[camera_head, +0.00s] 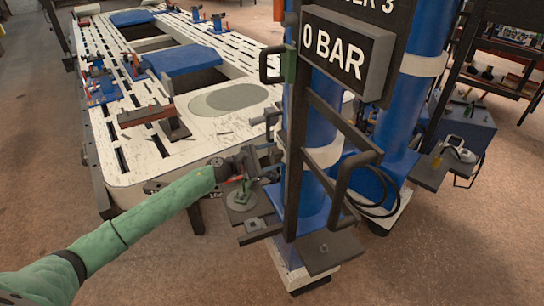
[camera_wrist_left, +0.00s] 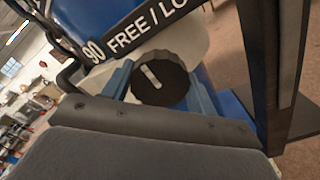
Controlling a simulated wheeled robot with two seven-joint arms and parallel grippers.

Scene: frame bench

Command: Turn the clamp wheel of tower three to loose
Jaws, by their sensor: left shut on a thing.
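The clamp wheel (camera_wrist_left: 172,88) is a round black knob with a white mark, seen close up in the left wrist view. Its mark tilts slightly to the upper left. A black label (camera_wrist_left: 150,32) above it reads "90 FREE / LO", with the rest cut off. My left gripper (camera_wrist_left: 160,90) is shut on the wheel, with a blue-grey finger on each side. In the head view my left gripper (camera_head: 265,160) is against the left side of tower three (camera_head: 316,204), a blue column; the wheel cannot be made out there. My right gripper is not in view.
A dark frame with bent handles (camera_head: 345,170) stands in front of the tower. A "0 BAR" sign (camera_head: 338,50) hangs above. A white slotted bench (camera_head: 130,165) with blue pads lies left. A second blue column (camera_head: 405,100) and a blue box (camera_head: 468,128) stand right.

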